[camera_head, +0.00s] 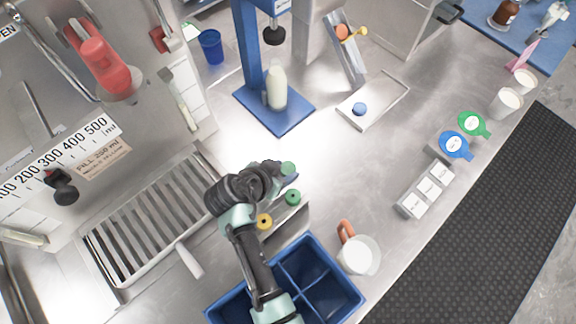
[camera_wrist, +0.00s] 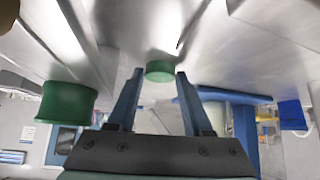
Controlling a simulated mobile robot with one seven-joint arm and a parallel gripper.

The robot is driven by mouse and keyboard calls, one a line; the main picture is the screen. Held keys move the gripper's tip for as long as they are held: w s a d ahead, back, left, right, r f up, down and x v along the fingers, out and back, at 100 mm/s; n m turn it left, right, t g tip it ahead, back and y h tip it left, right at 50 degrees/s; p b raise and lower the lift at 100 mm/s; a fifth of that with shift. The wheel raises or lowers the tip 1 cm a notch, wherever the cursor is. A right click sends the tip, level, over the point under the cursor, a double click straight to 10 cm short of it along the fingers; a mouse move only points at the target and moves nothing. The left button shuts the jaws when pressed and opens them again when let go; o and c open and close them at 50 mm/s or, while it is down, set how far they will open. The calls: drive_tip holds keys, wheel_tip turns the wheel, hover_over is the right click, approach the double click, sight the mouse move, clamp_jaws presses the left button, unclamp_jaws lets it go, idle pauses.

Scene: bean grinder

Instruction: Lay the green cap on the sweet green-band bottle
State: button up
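My gripper (camera_wrist: 160,78) has its two blue fingers on either side of a small green cap (camera_wrist: 160,71), which looks pinched between the tips. In the head view this cap (camera_head: 288,168) shows pale green at my gripper's end. A second green cap (camera_head: 293,197) is close beside my gripper; a large green cylinder (camera_wrist: 67,104) at the left of the wrist view looks like the same one. A pale bottle (camera_head: 276,86) stands upright on the blue stand's base; I cannot make out a green band on it. My gripper is apart from this bottle.
A yellow cap (camera_head: 264,221) is beside the second green cap. A divided blue bin (camera_head: 335,285) and a white mug (camera_head: 358,256) are near the front. The blue stand (camera_head: 250,50) rises behind the bottle. A shallow tray (camera_head: 385,100) lies right of it. The middle counter is clear.

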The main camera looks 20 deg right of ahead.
clamp_jaws()
drive_tip(key=shift+r, duration=0.1)
